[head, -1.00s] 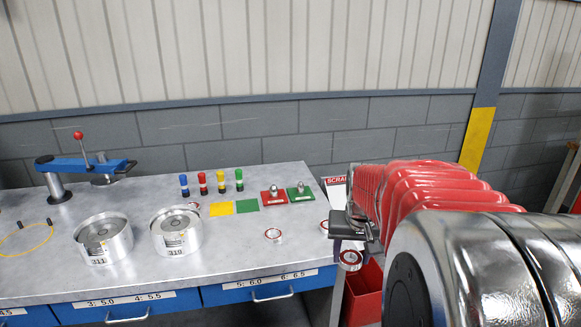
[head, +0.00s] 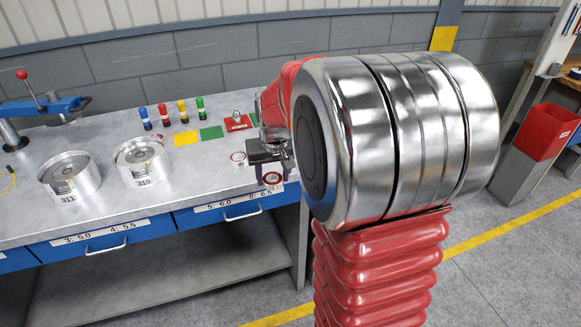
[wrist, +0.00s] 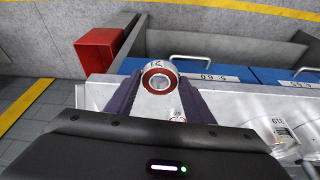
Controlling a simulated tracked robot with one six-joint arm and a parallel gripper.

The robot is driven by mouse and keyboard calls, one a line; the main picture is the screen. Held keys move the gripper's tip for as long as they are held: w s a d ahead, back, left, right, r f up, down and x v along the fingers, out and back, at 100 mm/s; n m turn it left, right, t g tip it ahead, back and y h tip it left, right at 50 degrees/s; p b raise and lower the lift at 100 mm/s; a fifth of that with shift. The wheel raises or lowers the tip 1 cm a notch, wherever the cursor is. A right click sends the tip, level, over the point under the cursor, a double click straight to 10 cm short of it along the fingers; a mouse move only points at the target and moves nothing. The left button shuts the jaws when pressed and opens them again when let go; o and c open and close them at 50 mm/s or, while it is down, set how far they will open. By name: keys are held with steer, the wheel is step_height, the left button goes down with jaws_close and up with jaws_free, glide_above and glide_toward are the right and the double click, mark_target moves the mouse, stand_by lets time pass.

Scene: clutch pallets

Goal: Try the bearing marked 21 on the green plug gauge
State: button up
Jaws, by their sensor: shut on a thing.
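My gripper (head: 268,165) is shut on a bearing with a red ring (head: 272,180). In the wrist view the bearing (wrist: 160,80) sits between the dark fingertips, its bore facing the camera; its rim mark appears upside down and looks like 21. In the head view it is by the bench's front right edge.
Yellow (head: 186,138) and green (head: 211,132) squares, several coloured pegs (head: 164,116) and two metal drums (head: 142,162) lie further left. A red bin (head: 546,131) stands off to the right.

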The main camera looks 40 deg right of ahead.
steer(key=w+a+f+n, duration=0.2)
steer(key=w+a+f, duration=0.1)
steer(key=a, duration=0.6)
steer(key=w+a+f+n+y, duration=0.1)
steer(key=a+f, duration=0.4)
steer(key=a, duration=0.5)
steer(key=shift+w+a+n, duration=0.15)
steer(key=shift+w+n, duration=0.55)
steer(key=shift+w, duration=0.45)
